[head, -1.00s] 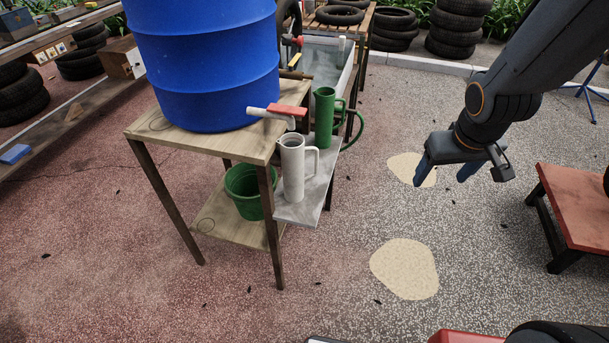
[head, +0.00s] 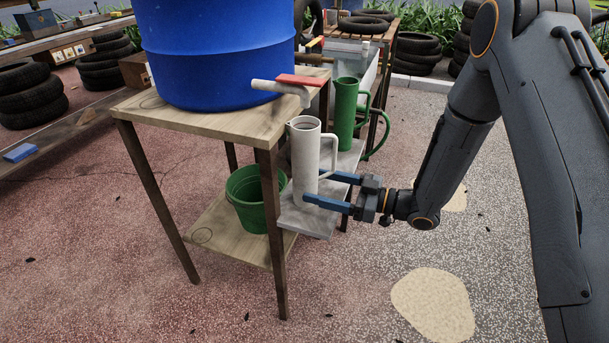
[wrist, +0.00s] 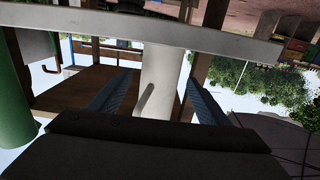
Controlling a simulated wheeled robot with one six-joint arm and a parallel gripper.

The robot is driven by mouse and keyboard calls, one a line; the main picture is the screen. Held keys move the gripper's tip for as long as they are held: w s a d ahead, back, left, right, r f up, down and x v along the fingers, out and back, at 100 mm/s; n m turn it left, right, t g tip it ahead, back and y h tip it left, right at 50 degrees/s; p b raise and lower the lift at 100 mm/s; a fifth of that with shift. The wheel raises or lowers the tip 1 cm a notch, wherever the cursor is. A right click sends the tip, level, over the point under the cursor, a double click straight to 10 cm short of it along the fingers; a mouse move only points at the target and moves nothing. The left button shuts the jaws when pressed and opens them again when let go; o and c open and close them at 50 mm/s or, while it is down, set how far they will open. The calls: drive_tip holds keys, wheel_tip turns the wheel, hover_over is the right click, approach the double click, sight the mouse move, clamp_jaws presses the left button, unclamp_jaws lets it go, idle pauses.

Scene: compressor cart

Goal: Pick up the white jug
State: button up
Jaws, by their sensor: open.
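The white jug (head: 304,160) stands upright on the small grey shelf (head: 305,222) beside the wooden stand, its handle on the right side. My gripper (head: 314,187) is open and level at the jug's lower part, reaching in from the right. The near blue finger overlaps the jug's front; the far finger's tip is partly hidden behind it. In the wrist view the jug (wrist: 160,85) shows between the two open fingers (wrist: 158,92), with no clear contact on either side. The picture there appears upside down, with the shelf edge (wrist: 140,27) across the top.
A green jug (head: 345,112) stands on the shelf behind the white one. A tap with a red handle (head: 300,80) juts out above the white jug from the blue barrel (head: 215,50). A green bucket (head: 250,195) sits on the lower shelf. The floor at front right is open.

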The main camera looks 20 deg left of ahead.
sight(293, 175)
drive_tip(key=shift+a, duration=1.25)
drive_tip(key=shift+w+a+f, duration=0.1)
drive_tip(key=shift+w+a, duration=0.05)
drive_tip(key=shift+a, duration=1.2)
drive_tip(key=shift+w+a, duration=0.15)
drive_tip(key=shift+a, duration=1.2)
clamp_jaws()
drive_tip(key=shift+r, duration=0.25)
drive_tip(key=shift+r, duration=0.6)
drive_tip(key=s+d, duration=0.1)
drive_tip(key=d, duration=1.7)
drive_tip(key=shift+s, duration=0.15)
drive_tip(key=shift+f, duration=0.1)
